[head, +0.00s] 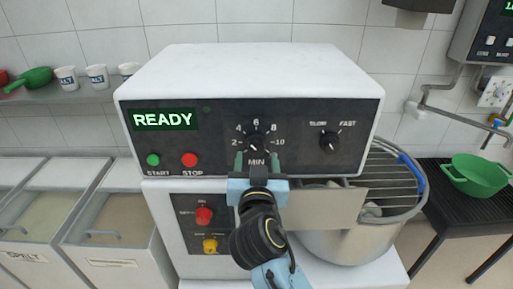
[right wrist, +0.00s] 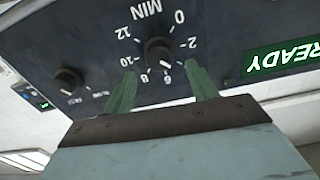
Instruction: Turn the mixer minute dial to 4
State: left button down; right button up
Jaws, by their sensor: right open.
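The mixer's minute dial (head: 255,142) is a small black knob on the dark panel, ringed by white numbers with MIN below it. It also shows in the right wrist view (right wrist: 158,50), where I cannot make out its setting for sure. My right gripper (head: 256,162) is open in front of the panel, just below the dial in the head view. In the right wrist view its two green fingers (right wrist: 161,82) stand apart, one toward each side of the dial, with no grip on it. My left gripper is not in view.
The panel also has a READY display (head: 162,120), a green START button (head: 153,160), a red STOP button (head: 189,160) and a SLOW/FAST knob (head: 329,141). Red (head: 204,215) and yellow (head: 210,245) knobs sit below. A steel bowl (head: 335,246) under a wire guard is at right.

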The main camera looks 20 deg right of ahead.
aim_at(256, 148)
jog(key=shift+x, duration=1.9)
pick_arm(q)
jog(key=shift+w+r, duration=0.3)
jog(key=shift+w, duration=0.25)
pick_arm(e)
jog(key=c, duration=1)
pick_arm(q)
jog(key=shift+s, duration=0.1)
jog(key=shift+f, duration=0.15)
pick_arm(e)
jog(key=shift+n, duration=0.3)
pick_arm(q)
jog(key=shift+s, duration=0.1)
pick_arm(e)
jog(key=o, duration=1)
jog(key=shift+s, duration=0.1)
